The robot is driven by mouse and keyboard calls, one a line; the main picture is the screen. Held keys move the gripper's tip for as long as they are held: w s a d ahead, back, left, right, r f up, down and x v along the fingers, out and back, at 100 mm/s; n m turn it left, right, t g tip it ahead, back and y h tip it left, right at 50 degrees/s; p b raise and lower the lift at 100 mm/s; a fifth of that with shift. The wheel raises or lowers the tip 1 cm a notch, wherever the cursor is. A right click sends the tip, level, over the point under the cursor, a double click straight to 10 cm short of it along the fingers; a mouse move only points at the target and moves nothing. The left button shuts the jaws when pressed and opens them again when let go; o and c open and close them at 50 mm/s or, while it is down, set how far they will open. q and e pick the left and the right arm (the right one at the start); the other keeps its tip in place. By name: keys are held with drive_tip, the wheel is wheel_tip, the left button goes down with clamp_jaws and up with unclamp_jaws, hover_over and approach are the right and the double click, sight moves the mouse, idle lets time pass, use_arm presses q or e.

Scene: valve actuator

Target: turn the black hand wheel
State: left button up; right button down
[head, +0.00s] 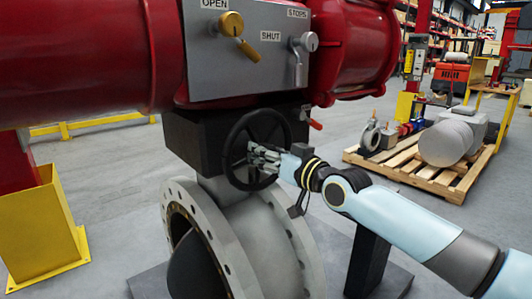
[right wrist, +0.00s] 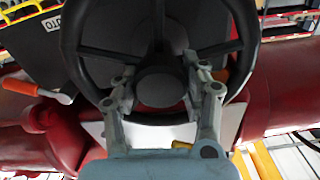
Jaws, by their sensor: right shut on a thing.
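The black hand wheel (head: 233,128) stands upright on the side of the dark block under the grey panel, above the grey flanged valve body. My right gripper (head: 256,155) reaches in from the right and its fingers are at the wheel's middle. In the right wrist view my right gripper (right wrist: 160,88) has one finger on each side of the round hub of the black hand wheel (right wrist: 160,82), shut on it. Spokes and the rim surround the fingers. My left gripper is not in view.
The grey panel (head: 250,75) with OPEN and SHUT labels carries a yellow lever (head: 238,34) and a grey lever (head: 302,50) above the wheel. An orange-tipped lever (head: 316,125) sits right of the wheel. A pallet (head: 405,175) with parts stands behind my arm.

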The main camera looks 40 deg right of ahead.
drive_tip(key=shift+m, duration=0.8)
drive_tip(key=c, duration=0.6)
unclamp_jaws()
drive_tip(key=shift+c, duration=0.2)
drive_tip(key=shift+r, duration=0.1)
